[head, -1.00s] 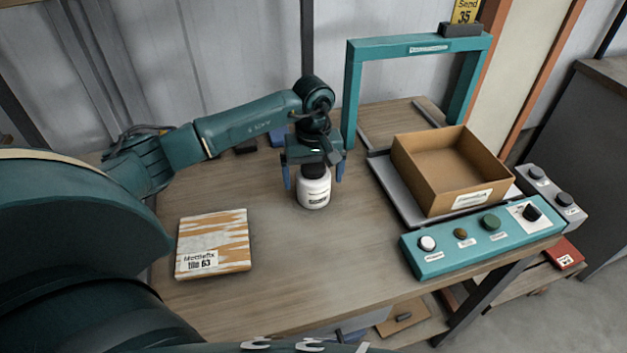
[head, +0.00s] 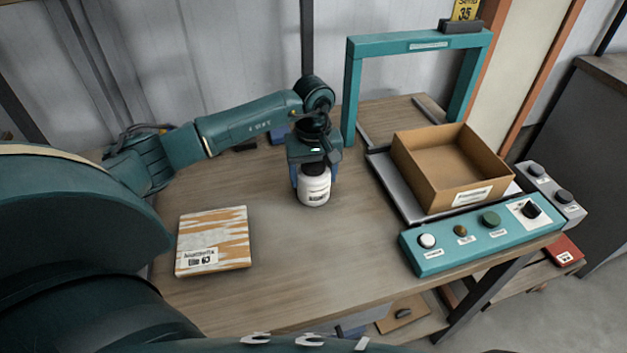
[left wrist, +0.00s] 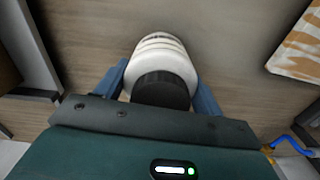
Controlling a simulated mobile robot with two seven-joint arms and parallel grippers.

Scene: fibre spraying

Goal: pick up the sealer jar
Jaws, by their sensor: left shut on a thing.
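The sealer jar (head: 314,189) is a white jar with a black lid and a label, upright on the wooden table in the head view. My left gripper (head: 314,180) is over it, with its blue fingers closed on the jar's two sides. In the left wrist view the jar (left wrist: 168,55) and its black lid sit between the two blue fingers of my left gripper (left wrist: 165,88). My right gripper is not in view.
A patterned tile (head: 212,240) lies at the table's left front. A teal button panel (head: 430,262) is at the right front. The table (head: 320,270) is clear in front of the jar.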

